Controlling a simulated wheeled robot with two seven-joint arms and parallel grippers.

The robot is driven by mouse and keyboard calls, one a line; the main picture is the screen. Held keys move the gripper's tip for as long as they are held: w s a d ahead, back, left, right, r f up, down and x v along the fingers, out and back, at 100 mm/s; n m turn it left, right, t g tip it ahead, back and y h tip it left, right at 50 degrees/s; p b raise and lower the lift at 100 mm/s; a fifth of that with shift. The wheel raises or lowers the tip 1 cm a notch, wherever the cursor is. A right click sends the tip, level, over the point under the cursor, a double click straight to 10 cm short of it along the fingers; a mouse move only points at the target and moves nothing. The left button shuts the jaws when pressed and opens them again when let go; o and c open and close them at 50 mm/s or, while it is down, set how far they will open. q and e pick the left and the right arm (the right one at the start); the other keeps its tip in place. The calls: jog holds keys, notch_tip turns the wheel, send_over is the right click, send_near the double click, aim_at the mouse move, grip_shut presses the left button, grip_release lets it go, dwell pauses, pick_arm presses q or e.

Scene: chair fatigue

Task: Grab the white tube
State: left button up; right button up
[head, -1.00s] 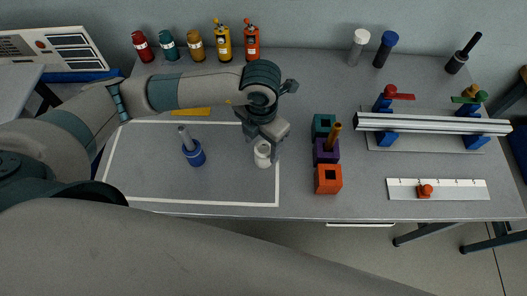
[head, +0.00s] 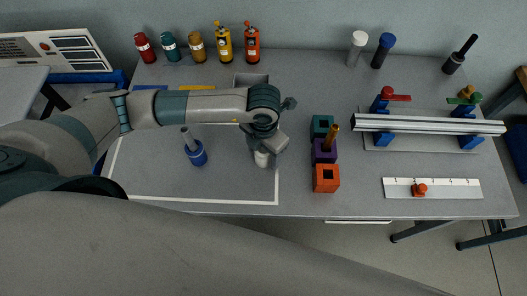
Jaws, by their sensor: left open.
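A small white tube (head: 262,159) stands on the grey table inside the white outline, and its upper part is hidden by my left gripper. My left gripper (head: 264,146) points down over the tube. Its jaws are open around or just above the tube's top; I cannot tell which. Another white-topped tube (head: 357,46) stands at the back of the table, well away from the gripper. My right gripper is not in view.
A blue holder with a grey rod (head: 195,152) stands left of the gripper. Teal, purple and orange blocks (head: 326,180) stand close on its right. A silver rail (head: 430,124) on blue supports lies farther right. Several coloured bottles (head: 170,47) line the back left.

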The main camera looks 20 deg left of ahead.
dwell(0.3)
pick_arm(q)
jog(key=c, duration=1.2)
jog(key=shift+o, duration=0.3)
jog(key=shift+r, duration=0.1)
jog(key=shift+r+b, duration=0.35)
jog(key=shift+r, duration=0.05)
jog(key=r+b, duration=0.2)
jog(key=r, duration=0.1)
jog(key=shift+w+d+r, duration=0.1)
jog(key=shift+d, duration=0.3)
jog(key=w+d+r+b, duration=0.2)
jog(key=d+r+b, duration=0.2)
jog(key=d+r, duration=0.3)
jog(key=d, duration=0.3)
jog(key=shift+d, duration=0.35)
jog(key=shift+w+f, duration=0.1)
